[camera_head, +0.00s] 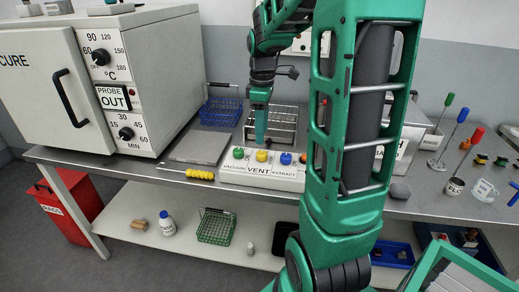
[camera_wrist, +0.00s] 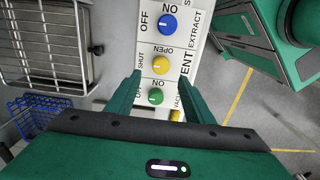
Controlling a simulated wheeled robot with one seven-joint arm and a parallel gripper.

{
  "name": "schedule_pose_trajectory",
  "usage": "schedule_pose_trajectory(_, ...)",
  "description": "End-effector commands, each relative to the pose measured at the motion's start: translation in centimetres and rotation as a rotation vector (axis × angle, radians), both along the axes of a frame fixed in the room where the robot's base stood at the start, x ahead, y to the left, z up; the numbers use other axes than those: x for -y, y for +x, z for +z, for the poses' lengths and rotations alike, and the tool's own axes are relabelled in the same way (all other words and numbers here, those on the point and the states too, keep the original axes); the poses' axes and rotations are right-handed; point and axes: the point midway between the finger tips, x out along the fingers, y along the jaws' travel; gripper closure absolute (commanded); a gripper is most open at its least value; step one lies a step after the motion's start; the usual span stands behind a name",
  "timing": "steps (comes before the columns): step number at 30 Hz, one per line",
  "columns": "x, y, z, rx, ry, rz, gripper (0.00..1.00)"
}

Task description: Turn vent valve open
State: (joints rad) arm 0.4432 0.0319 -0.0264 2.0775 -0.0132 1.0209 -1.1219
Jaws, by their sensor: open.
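The vent valve is the yellow knob (camera_head: 262,156), the middle one on a white valve block (camera_head: 245,178) on the bench. In the wrist view the yellow knob (camera_wrist: 163,65) has SHUT printed at its left and OPEN above it; its pale pointer mark seems to face SHUT. My gripper (camera_head: 261,142) hangs just above the yellow knob, pointing down. In the wrist view its open, empty fingers (camera_wrist: 161,75) are on the left and right of the yellow knob. I cannot tell whether they touch it.
A blue knob (camera_wrist: 167,24) and a green knob (camera_wrist: 155,97) flank the yellow one closely. A wire rack (camera_head: 275,125) and a blue basket (camera_head: 221,110) stand behind the block. A white oven (camera_head: 105,75) is at the left; yellow-beaded tool (camera_head: 200,175) lies beside the block.

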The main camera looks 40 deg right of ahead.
Motion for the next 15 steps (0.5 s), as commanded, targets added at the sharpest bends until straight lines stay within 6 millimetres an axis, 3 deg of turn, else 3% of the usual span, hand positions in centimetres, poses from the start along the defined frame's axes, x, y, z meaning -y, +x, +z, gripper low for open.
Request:
schedule_pose_trajectory(9, -0.1, -0.1, -5.5, -0.004, 0.002, 0.000, 0.52)
schedule_pose_trajectory(15, 0.0, 0.0, -7.2, -0.001, 0.000, -0.001, 0.52)
